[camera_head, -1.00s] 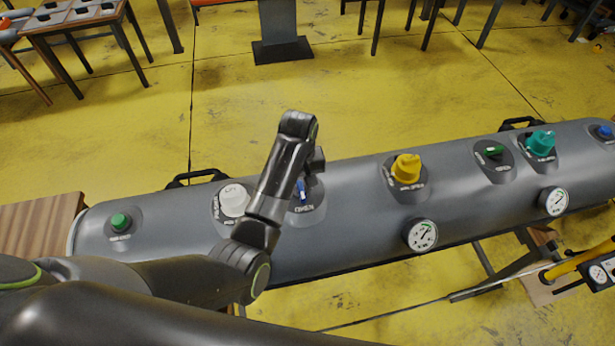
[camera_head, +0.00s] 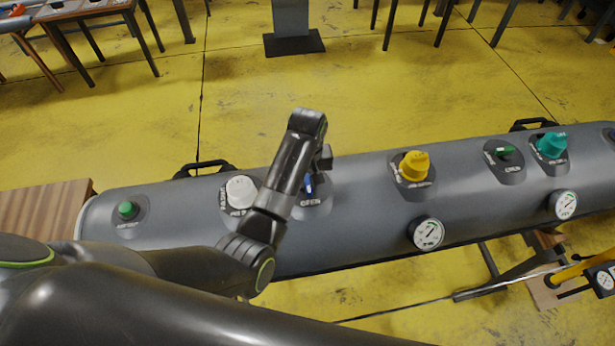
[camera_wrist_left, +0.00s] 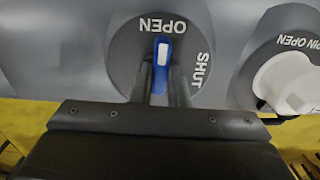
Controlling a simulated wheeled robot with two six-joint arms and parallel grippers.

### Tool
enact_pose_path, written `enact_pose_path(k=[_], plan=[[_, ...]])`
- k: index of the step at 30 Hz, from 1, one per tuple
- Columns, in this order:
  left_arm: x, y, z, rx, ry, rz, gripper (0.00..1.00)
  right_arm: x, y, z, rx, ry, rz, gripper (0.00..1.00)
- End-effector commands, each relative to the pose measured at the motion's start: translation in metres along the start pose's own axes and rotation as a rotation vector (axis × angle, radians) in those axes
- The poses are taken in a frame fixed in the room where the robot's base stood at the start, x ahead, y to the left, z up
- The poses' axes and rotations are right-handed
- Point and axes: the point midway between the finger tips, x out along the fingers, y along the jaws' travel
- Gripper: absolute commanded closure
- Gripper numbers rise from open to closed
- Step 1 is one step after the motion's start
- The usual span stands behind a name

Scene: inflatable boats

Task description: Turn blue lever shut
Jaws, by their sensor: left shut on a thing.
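The blue lever (camera_wrist_left: 161,68) sits on a round dark plate (camera_wrist_left: 188,28) marked OPEN and SHUT in the left wrist view. The lever lines up close to the word OPEN, with SHUT off to its right. My left gripper (camera_wrist_left: 163,82) is shut on the lever, one finger along each side. In the head view the lever (camera_head: 309,184) shows as a small blue strip, and my left gripper (camera_head: 322,165) and wrist hide part of it and its plate. My right gripper is not in view.
A white knob (camera_wrist_left: 287,83) stands right of the lever in the wrist view.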

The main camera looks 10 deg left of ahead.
Motion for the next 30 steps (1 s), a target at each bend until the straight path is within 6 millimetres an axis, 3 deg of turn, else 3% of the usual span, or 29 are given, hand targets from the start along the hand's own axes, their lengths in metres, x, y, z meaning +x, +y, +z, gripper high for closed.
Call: enact_pose_path(k=[11,30], plan=[[-0.0001,-0.0019,-0.0008,0.209,0.003,0.0,1.0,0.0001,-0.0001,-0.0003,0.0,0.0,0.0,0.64],[-0.0003,-0.0057,-0.0032,0.814,0.003,0.0,1.0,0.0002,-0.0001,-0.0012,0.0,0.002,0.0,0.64]])
